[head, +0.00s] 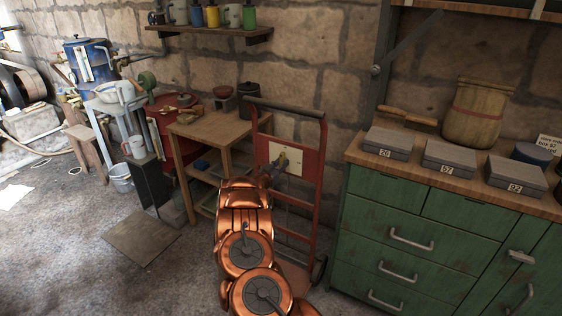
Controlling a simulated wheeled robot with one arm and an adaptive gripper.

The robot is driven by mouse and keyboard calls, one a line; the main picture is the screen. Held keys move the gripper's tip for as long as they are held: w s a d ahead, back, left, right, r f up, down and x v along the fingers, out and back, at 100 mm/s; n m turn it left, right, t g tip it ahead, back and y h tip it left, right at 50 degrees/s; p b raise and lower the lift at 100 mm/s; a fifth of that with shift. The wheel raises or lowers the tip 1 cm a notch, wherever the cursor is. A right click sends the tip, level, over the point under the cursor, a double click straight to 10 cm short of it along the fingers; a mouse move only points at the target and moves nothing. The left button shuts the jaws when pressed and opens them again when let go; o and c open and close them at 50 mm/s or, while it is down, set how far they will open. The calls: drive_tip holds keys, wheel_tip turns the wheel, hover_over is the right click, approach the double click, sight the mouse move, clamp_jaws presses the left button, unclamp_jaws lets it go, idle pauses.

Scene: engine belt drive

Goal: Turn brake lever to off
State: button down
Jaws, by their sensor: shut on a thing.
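My copper-coloured arm (244,225) reaches up from the bottom middle to the red hand truck. My gripper (278,166) is small and dark in the head view, in front of a pale plate (308,165) on the truck's frame. It is shut on a small yellow piece (283,159), which shows against the plate. I cannot tell whether this piece is fixed to the plate. No lever marked as the brake lever can be made out. The engine and its belt wheel (27,85) stand far off at the left edge, partly cut off.
The red hand truck (322,190) stands against the stone wall. A wooden table (212,127) is left of it, and a green cabinet (412,240) with grey boxes is right. A stool (85,140), bucket (121,178) and floor plate (142,236) lie left.

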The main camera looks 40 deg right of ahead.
idle(0.4)
drive_tip(key=c, duration=1)
unclamp_jaws()
drive_tip(key=shift+c, duration=0.2)
drive_tip(key=v, duration=1.2)
